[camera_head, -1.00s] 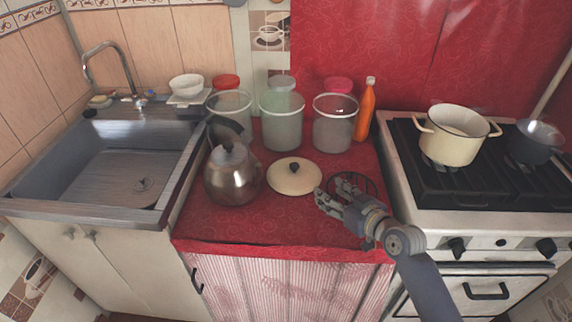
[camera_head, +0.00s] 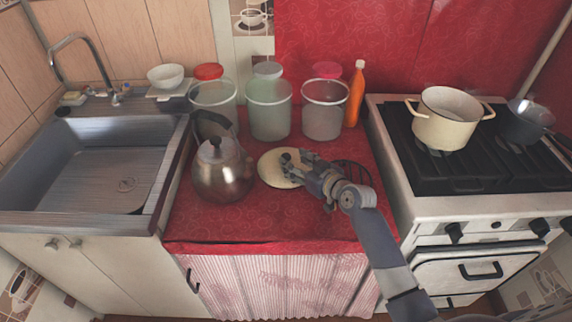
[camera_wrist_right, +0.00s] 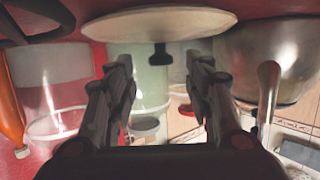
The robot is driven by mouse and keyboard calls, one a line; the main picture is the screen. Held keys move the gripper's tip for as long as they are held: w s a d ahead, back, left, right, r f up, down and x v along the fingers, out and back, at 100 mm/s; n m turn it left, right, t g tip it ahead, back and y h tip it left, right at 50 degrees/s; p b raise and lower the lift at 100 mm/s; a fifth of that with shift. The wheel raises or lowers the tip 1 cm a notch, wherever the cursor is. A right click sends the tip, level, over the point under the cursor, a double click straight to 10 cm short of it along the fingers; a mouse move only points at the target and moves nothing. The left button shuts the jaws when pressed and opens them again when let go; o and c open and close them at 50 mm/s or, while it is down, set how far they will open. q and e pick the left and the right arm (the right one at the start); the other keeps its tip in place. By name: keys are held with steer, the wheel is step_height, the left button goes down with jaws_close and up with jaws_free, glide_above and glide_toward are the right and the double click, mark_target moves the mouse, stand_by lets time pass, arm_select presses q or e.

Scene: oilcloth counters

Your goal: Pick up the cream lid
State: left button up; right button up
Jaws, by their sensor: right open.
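The cream lid (camera_head: 272,172) lies flat on the red counter, with its dark knob (camera_head: 287,158) upward. My right gripper (camera_head: 297,162) reaches in from the right, over the lid's right part and close to the knob. In the right wrist view the picture is upside down: the lid (camera_wrist_right: 160,22) is at the top and its knob (camera_wrist_right: 161,55) points down. There my right gripper (camera_wrist_right: 161,68) is open, its two fingers apart, with the knob showing in the gap between them. I cannot tell how far the knob is inside the gap. My left gripper is not in view.
A metal kettle (camera_head: 222,178) stands just left of the lid. Several clear jars (camera_head: 269,110) and an orange bottle (camera_head: 355,95) stand behind. A dark wire trivet (camera_head: 354,174) lies to the right, partly behind my arm. The counter front is clear.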

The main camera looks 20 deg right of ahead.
mark_target(286, 156)
steer(key=shift+x, duration=1.2)
steer(key=shift+w+a+f, duration=0.15)
steer(key=shift+w+a, duration=0.05)
steer(key=shift+w, duration=0.25)
steer(key=shift+s, duration=0.1)
steer(key=shift+c, duration=0.9)
jaws_close()
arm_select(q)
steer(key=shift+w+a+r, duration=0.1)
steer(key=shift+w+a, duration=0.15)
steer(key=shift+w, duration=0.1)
